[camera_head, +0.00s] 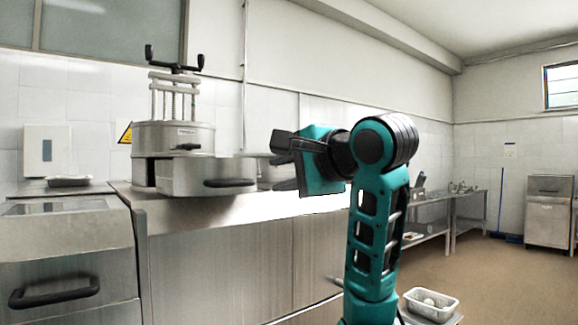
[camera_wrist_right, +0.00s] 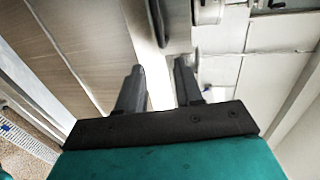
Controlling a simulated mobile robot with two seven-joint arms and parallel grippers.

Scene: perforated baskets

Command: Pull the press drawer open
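The press (camera_head: 173,138) is a round metal body with a screw top and black crank handles. It stands on the steel counter. Its drawer (camera_head: 180,178) sits low on its front and stands out from the round body; I cannot tell how far out it is. A black bar handle (camera_head: 228,183) is on the drawer front. My right gripper (camera_head: 275,163) is open and empty, to the right of the handle and apart from it. In the right wrist view its two fingers (camera_wrist_right: 158,68) are spread, with a dark curved bar beyond them. My left gripper is not in view.
The steel counter top (camera_head: 225,207) runs under the press and my gripper. A metal unit with a black handle (camera_head: 55,293) stands at the left. A white basket (camera_head: 431,304) is low at the right. Open floor lies beyond it.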

